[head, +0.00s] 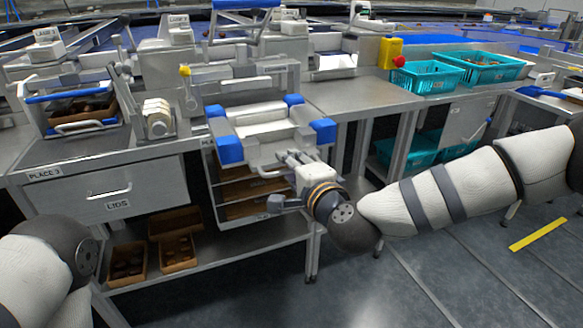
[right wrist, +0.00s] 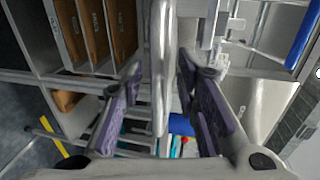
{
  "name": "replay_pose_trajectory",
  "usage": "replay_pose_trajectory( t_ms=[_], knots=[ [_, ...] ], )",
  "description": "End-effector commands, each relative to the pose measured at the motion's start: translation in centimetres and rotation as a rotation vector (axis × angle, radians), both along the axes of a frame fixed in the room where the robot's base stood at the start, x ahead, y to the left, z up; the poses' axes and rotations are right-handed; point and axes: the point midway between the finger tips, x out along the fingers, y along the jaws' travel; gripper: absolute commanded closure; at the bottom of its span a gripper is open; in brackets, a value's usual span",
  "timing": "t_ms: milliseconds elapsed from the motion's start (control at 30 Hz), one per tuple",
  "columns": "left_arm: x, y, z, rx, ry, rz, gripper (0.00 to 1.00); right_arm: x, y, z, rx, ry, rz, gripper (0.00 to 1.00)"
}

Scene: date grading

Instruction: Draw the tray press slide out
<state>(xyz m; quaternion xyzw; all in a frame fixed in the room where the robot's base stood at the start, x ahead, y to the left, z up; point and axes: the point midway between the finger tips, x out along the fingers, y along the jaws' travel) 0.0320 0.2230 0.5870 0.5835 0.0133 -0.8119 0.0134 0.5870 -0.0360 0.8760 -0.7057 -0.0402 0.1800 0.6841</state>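The tray press slide (head: 265,121) is a pale tray-like platform with blue corner blocks, at the middle of the head view, jutting from the front of the press station. A metal bar handle shows upright in the right wrist view (right wrist: 160,65). My right gripper (right wrist: 158,105) is open, its two purple-grey fingers on either side of the bar with gaps showing; I see no firm contact. In the head view my right gripper (head: 290,170) is at the slide's front right, hiding part of the handle. My left gripper is out of view.
Below the slide is a rack with brown trays (head: 250,188). To its left is a drawer labelled LIDS (head: 105,192). Brown boxes (head: 178,250) sit on the lower shelf. Teal crates (head: 428,77) stand on the right bench. The floor in front is clear.

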Motion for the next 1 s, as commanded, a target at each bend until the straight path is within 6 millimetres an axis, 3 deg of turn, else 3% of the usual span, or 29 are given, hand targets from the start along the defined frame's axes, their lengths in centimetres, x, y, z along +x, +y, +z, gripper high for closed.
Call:
replay_pose_trajectory(
  t_ms=[167, 500, 600, 1000],
  knots=[
    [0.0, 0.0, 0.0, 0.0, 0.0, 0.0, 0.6, -0.8, -0.2, 0.1, 0.0, 0.001, 0.001, 0.71],
    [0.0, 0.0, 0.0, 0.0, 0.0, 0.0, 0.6, -8.7, -2.8, 1.9, 0.002, 0.002, 0.002, 0.71],
    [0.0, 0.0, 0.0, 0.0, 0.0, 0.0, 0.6, -10.3, -3.3, 2.2, 0.0, 0.001, 0.001, 0.71],
    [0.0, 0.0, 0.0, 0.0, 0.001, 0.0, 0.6, -11.2, -3.6, 2.4, 0.0, 0.0, 0.0, 0.71]
  ],
)
